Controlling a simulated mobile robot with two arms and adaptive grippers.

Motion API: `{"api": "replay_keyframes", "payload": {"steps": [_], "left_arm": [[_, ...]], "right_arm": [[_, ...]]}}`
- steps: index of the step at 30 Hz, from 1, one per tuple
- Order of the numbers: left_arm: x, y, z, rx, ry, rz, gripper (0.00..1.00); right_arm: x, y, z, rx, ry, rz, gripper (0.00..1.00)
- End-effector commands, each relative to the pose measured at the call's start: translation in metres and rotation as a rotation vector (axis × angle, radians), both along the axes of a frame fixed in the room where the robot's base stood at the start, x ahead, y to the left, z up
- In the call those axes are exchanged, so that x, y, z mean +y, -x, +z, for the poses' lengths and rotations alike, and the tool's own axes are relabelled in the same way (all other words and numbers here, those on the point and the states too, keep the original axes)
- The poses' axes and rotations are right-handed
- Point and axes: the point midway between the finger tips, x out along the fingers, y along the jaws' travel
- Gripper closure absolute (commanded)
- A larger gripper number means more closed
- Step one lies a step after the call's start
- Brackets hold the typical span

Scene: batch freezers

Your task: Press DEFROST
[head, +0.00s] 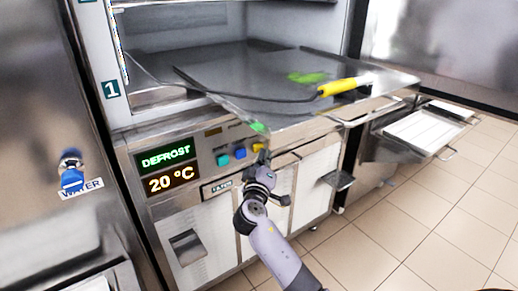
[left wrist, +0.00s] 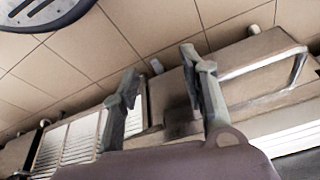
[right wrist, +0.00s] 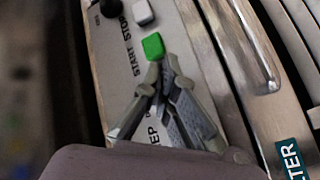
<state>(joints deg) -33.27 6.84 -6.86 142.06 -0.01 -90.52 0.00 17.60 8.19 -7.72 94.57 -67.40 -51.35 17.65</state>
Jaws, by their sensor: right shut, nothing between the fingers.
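The batch freezer's front panel (head: 205,147) has a lit display (head: 166,157) reading DEFROST in green above 20 °C in orange. Right of it sit a teal button (head: 223,160), a blue button (head: 240,153) and a yellow one (head: 258,148). No button label reading DEFROST is legible. My right gripper (head: 263,160) is shut and empty, just below the yellow button. In the right wrist view, its fingertips (right wrist: 162,65) are close to a green button (right wrist: 153,46) near START and STOP lettering; contact cannot be told. My left gripper (left wrist: 160,66) is open and empty.
A steel top with a yellow-handled tool (head: 340,87) overhangs the panel. A bar handle (right wrist: 250,45) runs beside the panel. A blue WATER tap (head: 72,178) is at left. An open tray (head: 425,128) juts out at right over clear tiled floor.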

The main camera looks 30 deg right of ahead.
Motion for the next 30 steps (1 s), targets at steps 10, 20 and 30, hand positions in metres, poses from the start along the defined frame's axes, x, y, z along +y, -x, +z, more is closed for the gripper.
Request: {"api": "replay_keyframes", "payload": {"steps": [10, 20, 30], "left_arm": [[0.000, 0.000, 0.002, 0.000, -0.001, -0.001, 0.60], [0.000, -0.001, 0.008, -0.002, -0.001, -0.001, 0.60], [0.000, -0.004, -0.008, 0.011, -0.003, -0.001, 0.60]], "right_arm": [[-0.001, 0.009, 0.000, 0.000, 0.000, -0.001, 1.00], [-0.002, 0.026, 0.000, 0.002, 0.000, 0.000, 1.00], [-0.004, 0.056, 0.000, 0.000, 0.000, -0.001, 1.00]]}}
